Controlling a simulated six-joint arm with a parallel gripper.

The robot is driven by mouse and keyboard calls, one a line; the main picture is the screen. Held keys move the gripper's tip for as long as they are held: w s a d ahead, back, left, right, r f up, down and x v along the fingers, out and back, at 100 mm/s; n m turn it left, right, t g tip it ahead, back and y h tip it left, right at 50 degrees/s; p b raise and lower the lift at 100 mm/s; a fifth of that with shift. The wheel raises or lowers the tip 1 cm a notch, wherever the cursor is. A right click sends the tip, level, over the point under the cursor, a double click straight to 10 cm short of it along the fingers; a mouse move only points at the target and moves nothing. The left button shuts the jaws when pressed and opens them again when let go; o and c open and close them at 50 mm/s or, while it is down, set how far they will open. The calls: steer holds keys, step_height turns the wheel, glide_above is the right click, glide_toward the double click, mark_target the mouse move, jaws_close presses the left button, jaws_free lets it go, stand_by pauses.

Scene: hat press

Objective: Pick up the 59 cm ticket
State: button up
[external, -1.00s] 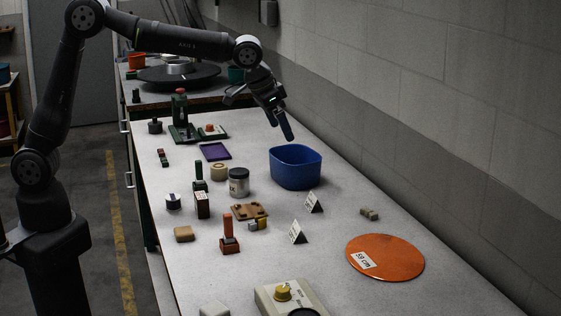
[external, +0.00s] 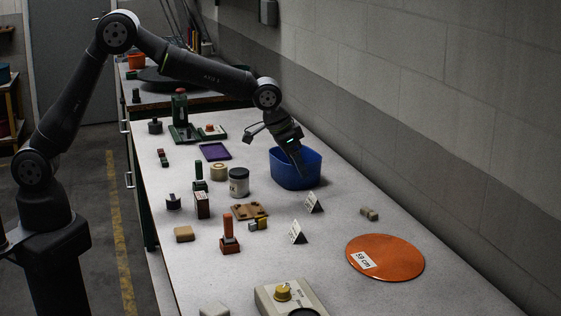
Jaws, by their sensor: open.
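A white ticket marked in cm (external: 363,260) lies flat on the orange disc (external: 400,256) at the right of the bench; its number looks like 58 or 59, too small to be sure. Two white tent cards stand left of the disc, a farther card (external: 314,203) and a nearer card (external: 297,233); their print is unreadable. My gripper (external: 301,172) is open, pointing down at the blue bin (external: 291,178), its fingertips over or inside the opening. I see nothing held. The bin's inside is mostly hidden, and the gripper is well away from the disc and its ticket.
A jar (external: 239,182), an orange-handled stamp (external: 228,236), a brown board (external: 249,212) and small blocks crowd the left of the bench. A box with a yellow knob (external: 283,291) is at the front. A wall runs along the right. Bench between bin and disc is mostly clear.

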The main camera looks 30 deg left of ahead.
glide_above(311, 199)
steer(key=s+a, duration=0.1)
steer(key=a, duration=0.1)
steer(key=f, duration=0.5)
steer(key=shift+s+d+f, duration=0.15)
steer(key=shift+s, duration=0.05)
steer(key=shift+s+x, duration=0.2)
steer(key=shift+x, duration=2.4)
steer(key=c, duration=1)
